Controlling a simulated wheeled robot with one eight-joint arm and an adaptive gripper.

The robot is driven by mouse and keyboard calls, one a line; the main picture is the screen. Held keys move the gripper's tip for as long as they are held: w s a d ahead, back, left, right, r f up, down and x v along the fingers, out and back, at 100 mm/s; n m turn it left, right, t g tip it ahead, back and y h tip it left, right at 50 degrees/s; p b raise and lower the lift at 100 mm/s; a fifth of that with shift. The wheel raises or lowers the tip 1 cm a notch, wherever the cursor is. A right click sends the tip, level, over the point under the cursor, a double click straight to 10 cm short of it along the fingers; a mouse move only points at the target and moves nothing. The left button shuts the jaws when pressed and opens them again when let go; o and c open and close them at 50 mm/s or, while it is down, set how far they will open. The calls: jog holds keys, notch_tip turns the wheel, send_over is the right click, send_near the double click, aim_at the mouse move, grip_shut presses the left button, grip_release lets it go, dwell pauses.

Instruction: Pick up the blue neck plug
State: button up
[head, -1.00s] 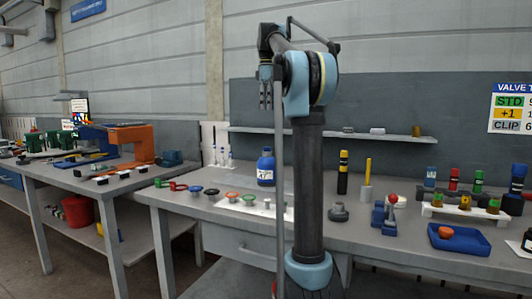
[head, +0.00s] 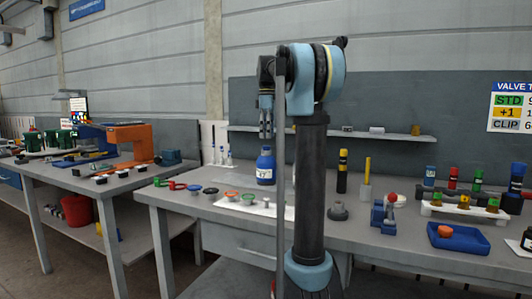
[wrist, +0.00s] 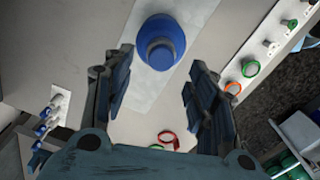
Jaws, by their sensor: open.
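A blue bottle (head: 265,172) with a white label stands upright on the workbench. A blue plug or cap (head: 266,150) tops its neck. In the wrist view the round blue plug (wrist: 160,53) shows from above, over the wider blue bottle shoulder (wrist: 163,24). My gripper (head: 266,136) hangs fingers down just above the bottle. It is open and empty; in the wrist view its two dark fingers (wrist: 158,62) stand left and right of the plug's line, with the plug near the top of the gap. I see no contact.
Rings and plugs, among them an orange one (head: 231,194) and a green one (head: 248,197), lie in front of the bottle. A black-and-yellow cylinder (head: 342,172) and a blue tray (head: 458,240) stand right. A wall shelf (head: 390,135) runs behind.

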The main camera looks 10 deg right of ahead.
aim_at(266, 150)
jog(key=shift+s+d+f, duration=0.1)
jog(key=shift+f, duration=2.55)
jog(key=c, duration=0.8)
